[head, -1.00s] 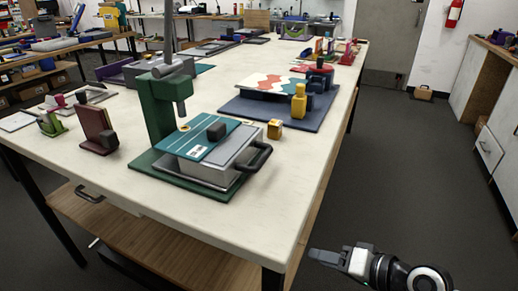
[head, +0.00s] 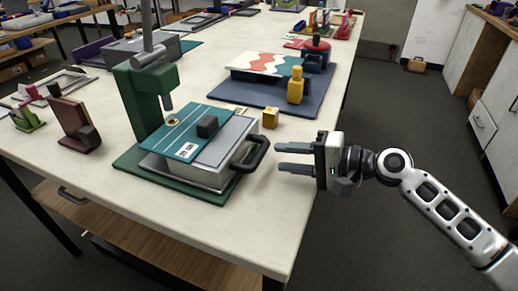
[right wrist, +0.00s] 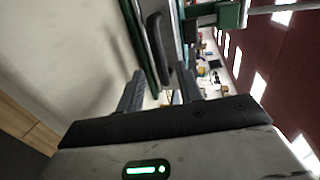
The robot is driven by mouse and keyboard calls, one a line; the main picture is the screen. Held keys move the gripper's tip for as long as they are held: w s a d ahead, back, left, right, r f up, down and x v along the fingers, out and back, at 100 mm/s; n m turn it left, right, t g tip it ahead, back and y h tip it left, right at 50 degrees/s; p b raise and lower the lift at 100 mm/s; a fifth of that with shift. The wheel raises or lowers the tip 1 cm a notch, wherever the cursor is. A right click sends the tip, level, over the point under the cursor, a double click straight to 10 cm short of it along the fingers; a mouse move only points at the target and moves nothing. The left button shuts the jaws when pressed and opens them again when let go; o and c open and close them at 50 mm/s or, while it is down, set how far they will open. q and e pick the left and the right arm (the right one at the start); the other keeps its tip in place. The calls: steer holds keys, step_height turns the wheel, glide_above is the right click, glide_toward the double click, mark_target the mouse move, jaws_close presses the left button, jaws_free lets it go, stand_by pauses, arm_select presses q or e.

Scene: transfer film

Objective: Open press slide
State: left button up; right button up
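The green press (head: 146,92) stands on the white table. Its slide is a grey tray (head: 207,172) with a teal plate and a black knob (head: 208,127) on top. A black handle (head: 258,153) sticks out of the tray's right side. My right gripper (head: 277,158) is open, its two fingers pointing left at the handle, a short gap away. In the right wrist view the handle (right wrist: 158,45) lies beyond and between the fingertips (right wrist: 164,85), with nothing held. My left gripper is not in view.
A blue board (head: 268,100) with a yellow bottle-shaped piece (head: 295,86) lies farther back. A dark red block (head: 75,122) stands left of the press. The table's right front corner is clear.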

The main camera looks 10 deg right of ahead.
mark_target(259, 152)
steer(key=p+x, duration=0.1)
steer(key=x, duration=0.6)
jaws_close()
steer(key=shift+d+f, duration=0.1)
